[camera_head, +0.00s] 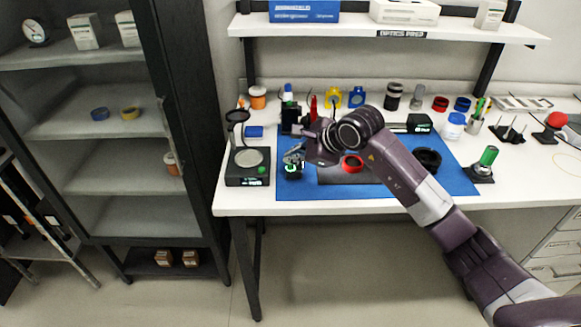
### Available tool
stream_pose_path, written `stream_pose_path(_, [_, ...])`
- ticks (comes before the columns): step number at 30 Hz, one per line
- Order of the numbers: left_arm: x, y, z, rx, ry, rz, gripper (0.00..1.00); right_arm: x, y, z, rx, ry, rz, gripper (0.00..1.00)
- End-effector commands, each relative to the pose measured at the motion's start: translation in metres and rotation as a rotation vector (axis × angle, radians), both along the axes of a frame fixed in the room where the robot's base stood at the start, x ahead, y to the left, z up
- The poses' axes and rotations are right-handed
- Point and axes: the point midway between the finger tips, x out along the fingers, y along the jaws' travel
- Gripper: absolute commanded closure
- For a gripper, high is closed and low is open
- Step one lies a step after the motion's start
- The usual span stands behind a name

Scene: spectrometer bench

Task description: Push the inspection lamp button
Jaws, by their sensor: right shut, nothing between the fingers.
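A black bench device (247,181) with a round pale plate and a dark ring-shaped head on a stalk (237,116) stands at the left end of the white table. It looks like the inspection lamp. A green button (262,170) shows on the right of its base. My right gripper (292,159) is shut and empty, to the right of that base and apart from it in the picture. A small black unit with a green glow (292,169) shows just below the fingertips. I cannot tell whether they touch it. My left gripper is not in view.
A blue mat (330,192) covers the middle of the table (400,206). A red ring (352,163) and a black ring-shaped part (427,160) lie beneath my arm. Several bottles and mounts line the back. A dark open shelf cabinet (120,155) stands at left.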

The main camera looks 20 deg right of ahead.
Motion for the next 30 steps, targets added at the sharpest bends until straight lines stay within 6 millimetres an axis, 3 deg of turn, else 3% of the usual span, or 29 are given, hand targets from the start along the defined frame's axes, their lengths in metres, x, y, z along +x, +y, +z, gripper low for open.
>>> stream_pose_path(30, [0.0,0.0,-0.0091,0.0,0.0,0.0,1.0,-0.0001,0.0001,-0.0088,0.0,0.0,0.0,1.0])
